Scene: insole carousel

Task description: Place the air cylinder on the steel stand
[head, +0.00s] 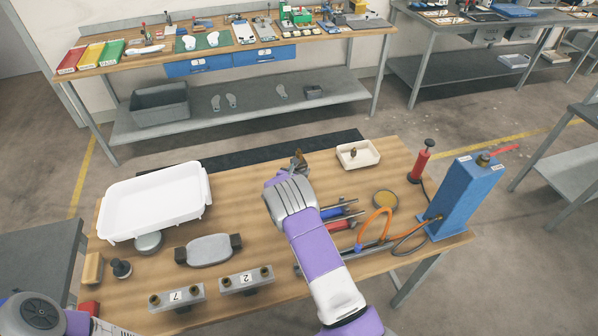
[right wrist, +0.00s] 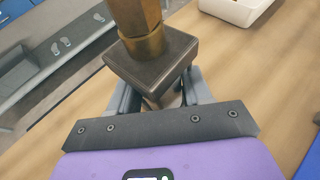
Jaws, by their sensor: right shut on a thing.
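My right gripper (head: 298,163) is over the far middle of the wooden table, shut on a part with a brass hex top and a dark square block (right wrist: 152,62). The brass top also shows in the head view (head: 300,156). In the right wrist view the fingers flank the part below the block; its lower end is hidden. I cannot tell whether this is the air cylinder. A red upright cylinder with a black top (head: 421,161) stands at the right. I cannot single out the steel stand for sure. My left gripper is out of view; part of my left arm shows at the lower left.
A white bin (head: 110,206) stands at the left of the table (head: 215,222). Numbered metal blocks (head: 246,280) lie in front. A small white tray (head: 373,160) is right of my gripper. A blue box (head: 465,195), hoses and tools crowd the right side.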

